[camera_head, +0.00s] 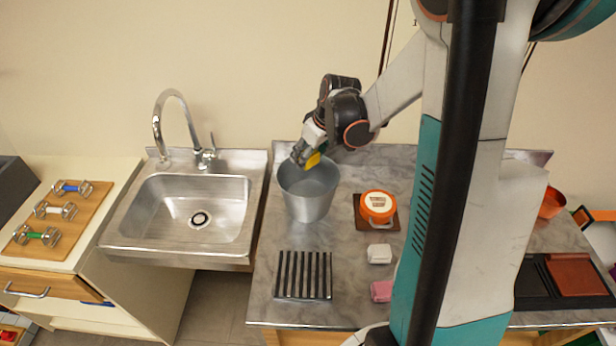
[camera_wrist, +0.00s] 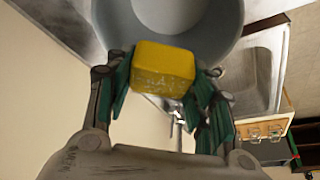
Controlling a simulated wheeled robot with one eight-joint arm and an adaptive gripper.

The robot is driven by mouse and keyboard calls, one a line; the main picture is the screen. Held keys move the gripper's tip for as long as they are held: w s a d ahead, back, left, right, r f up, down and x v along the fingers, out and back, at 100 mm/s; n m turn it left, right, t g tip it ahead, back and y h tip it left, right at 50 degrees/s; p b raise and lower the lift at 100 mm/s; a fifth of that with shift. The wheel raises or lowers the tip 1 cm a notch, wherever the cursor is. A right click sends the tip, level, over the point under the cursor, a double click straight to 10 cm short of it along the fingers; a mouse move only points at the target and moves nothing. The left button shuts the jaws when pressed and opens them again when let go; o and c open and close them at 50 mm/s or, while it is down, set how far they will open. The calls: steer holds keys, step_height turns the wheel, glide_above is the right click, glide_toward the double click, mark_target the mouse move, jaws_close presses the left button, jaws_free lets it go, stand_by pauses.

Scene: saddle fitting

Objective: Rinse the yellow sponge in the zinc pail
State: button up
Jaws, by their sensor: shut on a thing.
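The zinc pail (camera_head: 308,200) stands upright on the grey marble counter, to the right of the sink. My gripper (camera_head: 308,156) is above the pail's back rim, angled down and to the left. It is shut on the yellow sponge (camera_head: 313,160), which is mostly hidden by the fingers in the head view. In the wrist view the sponge (camera_wrist: 163,68) sits between the two green-lined fingers, with the pail's rim and inside (camera_wrist: 225,20) beyond it. The sponge overlaps the pail's opening in that view; I cannot tell how high above the rim it is.
A steel sink (camera_head: 150,215) with a tall tap (camera_head: 165,120) lies left of the pail. In front is a black slatted rack (camera_head: 303,275).

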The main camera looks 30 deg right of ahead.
mark_target(304, 150)
stand_by(0.6)
steer(key=shift+r+p, duration=1.35)
steer(key=shift+r, duration=0.7)
